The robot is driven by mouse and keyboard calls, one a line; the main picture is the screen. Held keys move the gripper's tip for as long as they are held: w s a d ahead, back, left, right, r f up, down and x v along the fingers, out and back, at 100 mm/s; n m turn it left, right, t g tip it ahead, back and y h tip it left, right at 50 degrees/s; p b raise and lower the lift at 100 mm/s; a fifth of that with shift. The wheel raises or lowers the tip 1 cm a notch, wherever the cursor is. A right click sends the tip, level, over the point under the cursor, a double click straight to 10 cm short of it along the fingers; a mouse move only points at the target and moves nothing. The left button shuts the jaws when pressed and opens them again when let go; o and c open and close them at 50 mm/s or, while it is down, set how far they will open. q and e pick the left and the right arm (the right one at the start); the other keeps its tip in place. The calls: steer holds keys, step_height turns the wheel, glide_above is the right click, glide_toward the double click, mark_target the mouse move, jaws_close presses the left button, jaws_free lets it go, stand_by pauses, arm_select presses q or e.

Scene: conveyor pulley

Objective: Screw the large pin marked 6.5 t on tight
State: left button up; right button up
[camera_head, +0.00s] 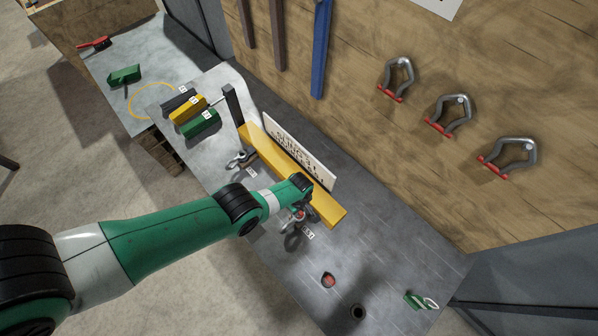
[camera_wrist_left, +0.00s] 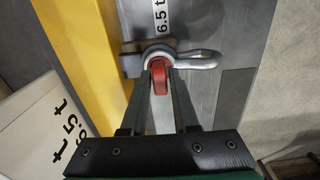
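A grey shackle with a red pin head (camera_head: 298,214) lies on the bench by the 6.5 t label (camera_head: 308,234). In the left wrist view the label (camera_wrist_left: 163,22) is just beyond the grey shackle (camera_wrist_left: 192,58), and the red pin head (camera_wrist_left: 160,80) points toward my wrist. My left gripper (camera_wrist_left: 159,88) has a finger on each side of the pin head and appears shut on it. How far the pin is threaded in is hidden. My right gripper is not in view.
A yellow bar (camera_head: 260,148) and a white sign (camera_head: 300,150) stand along the bench behind. Another shackle (camera_head: 238,158) lies to the left. A red-topped piece (camera_head: 328,280), a dark ring (camera_head: 358,312) and a green item (camera_head: 415,300) lie at the right. Several shackles (camera_head: 398,75) hang on the wall.

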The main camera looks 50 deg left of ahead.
arm_select(q)
steer(key=o, duration=0.3)
steer(key=shift+r, duration=0.1)
step_height(320, 180, up, 12)
steer(key=p, duration=1.1)
steer(key=shift+w+f, duration=0.1)
steer(key=shift+f, duration=0.15)
